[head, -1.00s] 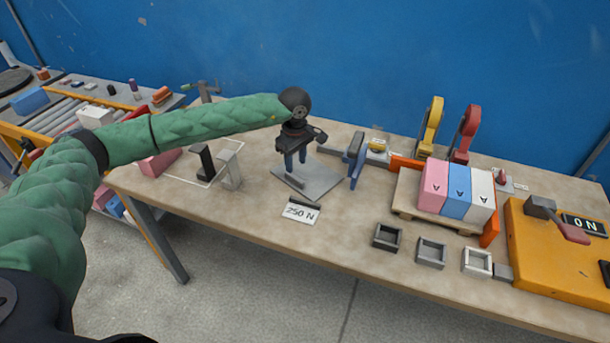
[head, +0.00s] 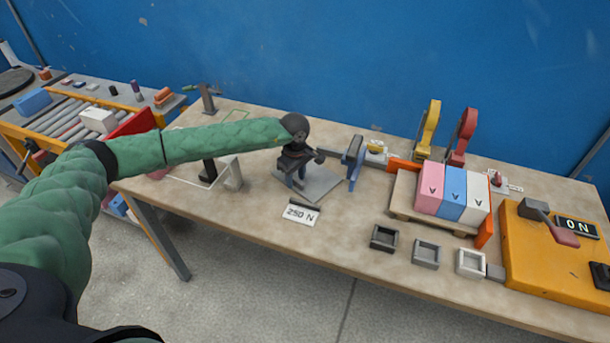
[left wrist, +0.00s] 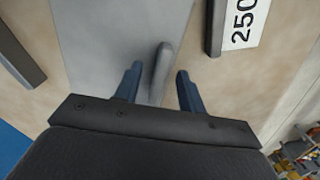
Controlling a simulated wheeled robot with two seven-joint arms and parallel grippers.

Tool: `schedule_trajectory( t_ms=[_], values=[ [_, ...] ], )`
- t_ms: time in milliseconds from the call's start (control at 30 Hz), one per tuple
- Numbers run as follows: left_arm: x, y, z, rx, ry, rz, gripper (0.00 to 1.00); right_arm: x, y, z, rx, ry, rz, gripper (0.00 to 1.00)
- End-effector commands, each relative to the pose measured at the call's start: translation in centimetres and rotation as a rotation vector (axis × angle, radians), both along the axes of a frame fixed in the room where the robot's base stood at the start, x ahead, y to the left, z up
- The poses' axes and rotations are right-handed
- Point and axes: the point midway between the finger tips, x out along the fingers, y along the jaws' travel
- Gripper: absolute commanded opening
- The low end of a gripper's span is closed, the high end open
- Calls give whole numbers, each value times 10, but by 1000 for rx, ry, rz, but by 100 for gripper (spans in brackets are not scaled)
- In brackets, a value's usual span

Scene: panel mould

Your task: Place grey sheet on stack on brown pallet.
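The grey sheet (head: 322,184) lies flat on the table, left of centre in the head view. A raised grey bar (left wrist: 161,72) on it shows in the left wrist view. My left gripper (head: 298,181) is low over the sheet, and its two blue fingers stand open on either side of the bar, with gaps visible. The brown pallet (head: 402,203) stands to the right. On it stand a pink panel (head: 430,190), a blue panel (head: 453,194) and a white panel (head: 476,199), side by side. My right gripper is not in view.
A "250 N" card (head: 300,214) lies in front of the sheet. A blue upright clamp (head: 353,158) stands between sheet and pallet. Orange stops flank the pallet, with yellow (head: 428,128) and red (head: 463,137) arms behind. Small square frames (head: 426,255) lie in front; an orange switch box (head: 545,255) stands right.

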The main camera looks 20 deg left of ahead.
Motion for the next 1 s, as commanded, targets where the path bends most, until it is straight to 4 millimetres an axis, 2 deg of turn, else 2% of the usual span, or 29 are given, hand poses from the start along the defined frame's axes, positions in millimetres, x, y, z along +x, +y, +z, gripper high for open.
schedule_trajectory(
  t_ms=[300,500,833,967,1000],
  values=[
    [0,0,-3,0,-1,0,38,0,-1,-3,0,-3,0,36],
    [0,0,-2,0,-1,0,0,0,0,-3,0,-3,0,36],
    [0,0,-1,0,-2,0,0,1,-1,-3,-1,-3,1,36],
    [1,0,6,0,-3,-1,0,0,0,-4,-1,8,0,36],
    [1,0,10,-1,-4,-1,0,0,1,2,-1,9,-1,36]
  ],
)
